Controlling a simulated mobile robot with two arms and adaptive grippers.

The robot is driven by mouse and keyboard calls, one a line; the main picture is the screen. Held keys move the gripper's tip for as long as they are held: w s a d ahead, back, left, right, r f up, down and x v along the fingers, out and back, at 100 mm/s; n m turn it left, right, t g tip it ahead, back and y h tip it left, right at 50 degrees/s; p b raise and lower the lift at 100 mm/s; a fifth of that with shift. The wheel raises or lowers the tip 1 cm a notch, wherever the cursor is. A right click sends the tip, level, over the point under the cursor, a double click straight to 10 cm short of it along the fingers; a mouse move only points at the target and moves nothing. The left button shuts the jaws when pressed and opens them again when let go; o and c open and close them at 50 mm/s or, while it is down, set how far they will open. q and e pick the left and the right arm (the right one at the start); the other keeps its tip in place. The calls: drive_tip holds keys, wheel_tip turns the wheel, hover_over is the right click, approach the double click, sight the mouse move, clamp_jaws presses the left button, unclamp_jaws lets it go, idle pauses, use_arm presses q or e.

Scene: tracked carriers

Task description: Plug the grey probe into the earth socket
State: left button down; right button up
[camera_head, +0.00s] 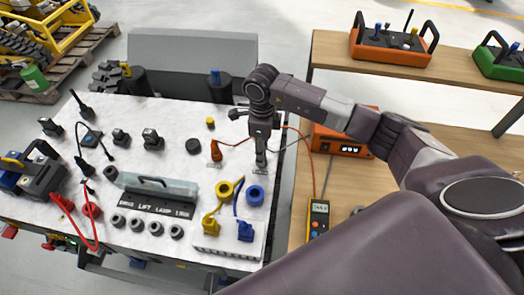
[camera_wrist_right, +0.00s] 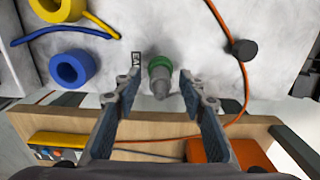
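My right gripper (camera_head: 261,148) reaches down over the right side of the white table. In the right wrist view its two fingers (camera_wrist_right: 157,98) are apart, with one on each side of the grey probe (camera_wrist_right: 160,84). I see clear space between the probe and each finger. The probe stands at a green ring (camera_wrist_right: 158,63), which appears to be the earth socket, beside a small label (camera_wrist_right: 136,58). I cannot tell how deep it sits. In the head view the probe (camera_head: 261,160) is mostly hidden by the gripper. My left gripper is not in view.
Yellow (camera_head: 224,189) and blue (camera_head: 255,195) rings lie nearer. A wooden bench (camera_head: 315,170) holds a yellow meter (camera_head: 318,217) and an orange box (camera_head: 330,140).

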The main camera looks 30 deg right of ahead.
wheel_tip(320, 180, up, 12)
drive_tip(key=shift+f, duration=0.15)
